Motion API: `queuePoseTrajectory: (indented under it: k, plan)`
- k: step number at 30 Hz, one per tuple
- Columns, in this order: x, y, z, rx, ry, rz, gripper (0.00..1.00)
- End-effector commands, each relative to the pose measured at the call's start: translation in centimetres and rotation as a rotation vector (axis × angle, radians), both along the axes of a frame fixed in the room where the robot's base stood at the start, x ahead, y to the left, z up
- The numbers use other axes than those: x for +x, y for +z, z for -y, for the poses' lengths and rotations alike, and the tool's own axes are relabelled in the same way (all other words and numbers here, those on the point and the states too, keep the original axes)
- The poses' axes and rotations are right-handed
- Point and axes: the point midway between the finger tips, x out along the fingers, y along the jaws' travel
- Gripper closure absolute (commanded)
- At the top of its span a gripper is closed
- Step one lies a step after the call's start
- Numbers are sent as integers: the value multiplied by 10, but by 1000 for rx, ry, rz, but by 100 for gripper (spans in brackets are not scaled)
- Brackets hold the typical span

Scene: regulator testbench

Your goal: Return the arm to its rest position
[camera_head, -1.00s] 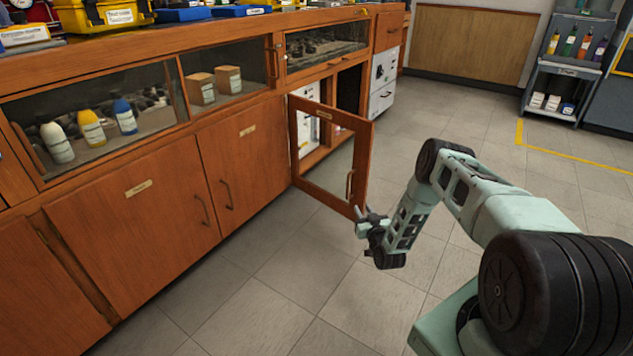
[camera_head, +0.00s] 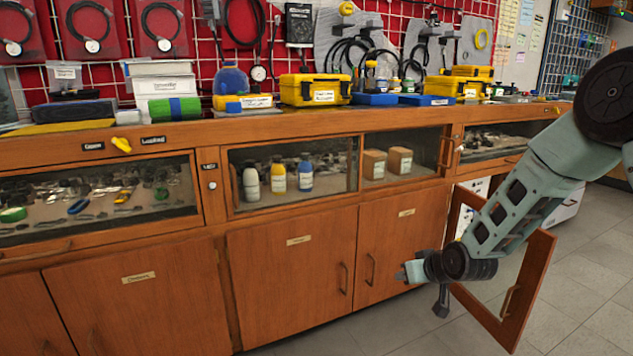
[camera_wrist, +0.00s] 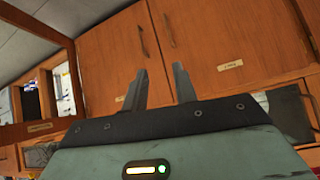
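My arm (camera_head: 510,215) reaches in from the right in the head view, bent downward. My gripper (camera_head: 424,285) hangs at its end, in front of the wooden cabinets and left of the open cabinet door (camera_head: 543,265). In the wrist view my gripper (camera_wrist: 159,75) shows two dark fingers apart with nothing between them, so it is open and empty. Behind the fingers are closed cabinet doors (camera_wrist: 215,40). The open door's frame (camera_wrist: 40,131) shows at the left of the wrist view. Part of the open door is hidden behind my arm.
The wooden counter (camera_head: 225,129) runs across, with yellow cases (camera_head: 315,90) and tools on top. Bottles (camera_head: 279,178) and boxes (camera_head: 387,163) stand behind glass below it. Grey floor (camera_head: 585,300) lies clear around the open door at right.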

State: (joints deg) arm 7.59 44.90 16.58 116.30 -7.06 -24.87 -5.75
Motion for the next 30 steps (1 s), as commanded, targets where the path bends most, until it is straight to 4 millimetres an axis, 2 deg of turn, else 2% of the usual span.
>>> queuePoseTrajectory:
  k: [1, 3, 5, 8, 9, 12, 15, 18, 25, 26, 27, 30]
  plan:
    - [-21, 20, -26, -14, 47, -43, 72]
    - [-56, 38, -54, -36, 105, -120, 72]
    - [-90, 54, -74, -61, 152, -185, 72]
    - [-150, 76, -99, -109, 224, -291, 72]
    - [-176, 85, -106, -131, 252, -332, 72]
    - [-238, 102, -115, -190, 311, -427, 72]
    - [-289, 114, -115, -243, 353, -504, 72]
    - [-331, 123, -110, -290, 385, -564, 72]
    - [-412, 136, -88, -393, 438, -676, 72]
    - [-417, 143, -86, -400, 439, -686, 72]
    - [-413, 155, -87, -395, 435, -686, 72]
    - [-412, 174, -87, -393, 434, -685, 72]
